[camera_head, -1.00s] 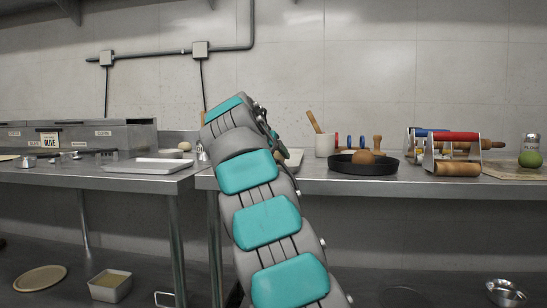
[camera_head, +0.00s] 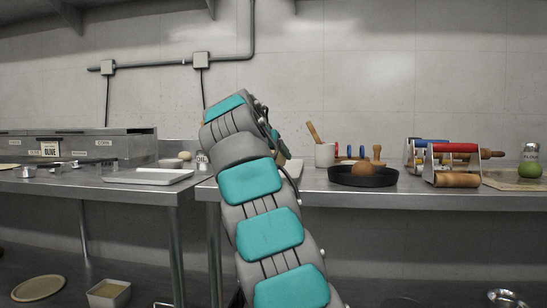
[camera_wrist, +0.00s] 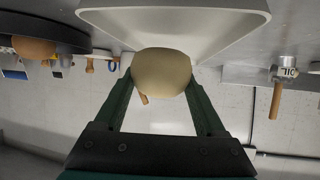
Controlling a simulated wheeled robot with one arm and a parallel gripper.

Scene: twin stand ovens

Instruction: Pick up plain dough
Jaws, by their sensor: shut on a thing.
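The plain dough (camera_wrist: 161,72) is a pale, rounded lump in the wrist view, between the two green fingers of my gripper (camera_wrist: 160,84). The gripper is shut on it, one finger on each side. A white, shallow, tray-like container (camera_wrist: 215,18) shows right beside the dough in the wrist view; I cannot tell whether they touch. In the head view my arm hides the gripper and the held dough.
A black pan (camera_head: 340,179) holds a brown ball (camera_head: 364,169). A utensil crock (camera_head: 325,155), red-handled roller tool (camera_head: 455,150) and green ball (camera_head: 530,169) stand to the right. A white tray (camera_head: 148,177) lies on the left table, with a pale ball (camera_head: 184,155) behind it.

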